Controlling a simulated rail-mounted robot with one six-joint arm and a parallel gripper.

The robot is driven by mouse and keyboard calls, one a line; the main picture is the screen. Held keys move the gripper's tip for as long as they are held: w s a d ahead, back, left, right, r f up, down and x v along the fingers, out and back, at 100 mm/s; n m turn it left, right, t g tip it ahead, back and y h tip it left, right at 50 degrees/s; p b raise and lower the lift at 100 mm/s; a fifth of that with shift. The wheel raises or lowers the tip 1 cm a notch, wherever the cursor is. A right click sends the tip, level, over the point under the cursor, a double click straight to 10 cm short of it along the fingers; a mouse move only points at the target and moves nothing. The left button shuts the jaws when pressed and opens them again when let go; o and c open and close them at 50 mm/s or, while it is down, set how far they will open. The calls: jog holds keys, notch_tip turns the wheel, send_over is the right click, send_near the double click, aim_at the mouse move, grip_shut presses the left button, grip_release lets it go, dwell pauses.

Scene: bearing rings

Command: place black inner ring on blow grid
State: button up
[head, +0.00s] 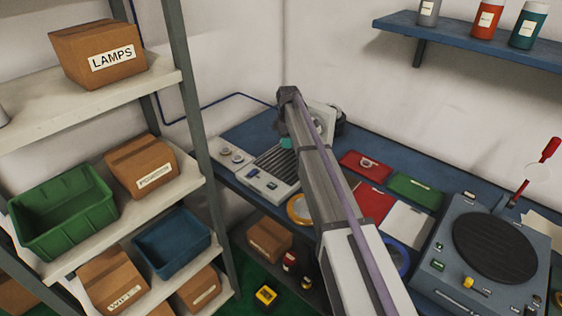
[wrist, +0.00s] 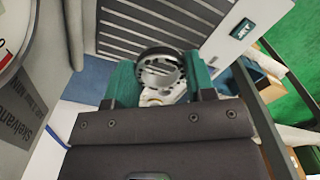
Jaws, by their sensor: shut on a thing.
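My gripper (wrist: 160,80) is shut on the black inner ring (wrist: 159,52) in the wrist view, with a green finger on each side of it. Pale metal parts show through and below the ring. The blow grid (wrist: 165,22), a grey slatted plate, lies just beyond the ring; I cannot tell whether they touch. In the head view the blow grid (head: 279,163) is in a pale unit at the back left of the blue bench. There my gripper (head: 287,143) shows only as a bit of teal beside the grid; my arm hides the ring.
A grey machine with a dark round plate (head: 495,243) stands on the bench's right. Red and green trays (head: 415,190) lie mid-bench. A wall shelf (head: 470,40) is above. A rack with bins (head: 62,212) and boxes stands left. A dial gauge (wrist: 15,35) is near my gripper.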

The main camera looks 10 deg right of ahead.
aim_at(286, 163)
notch_tip(286, 163, down, 10)
jog(key=b, duration=0.8)
jog(key=shift+w+a+r, duration=0.1)
jog(key=shift+r, duration=0.35)
jog(key=shift+c, duration=0.4)
jog(key=shift+f, duration=0.25)
jog(key=o, duration=1)
jog(key=shift+r, duration=0.1)
notch_tip(286, 163, up, 13)
jog(key=p, duration=1.3)
jog(key=s+m, duration=1.4)
jog(key=s, duration=2.6)
jog(key=shift+s+a+f+m, duration=0.2)
jog(key=shift+s+f+m, duration=0.1)
jog(key=shift+f, duration=0.05)
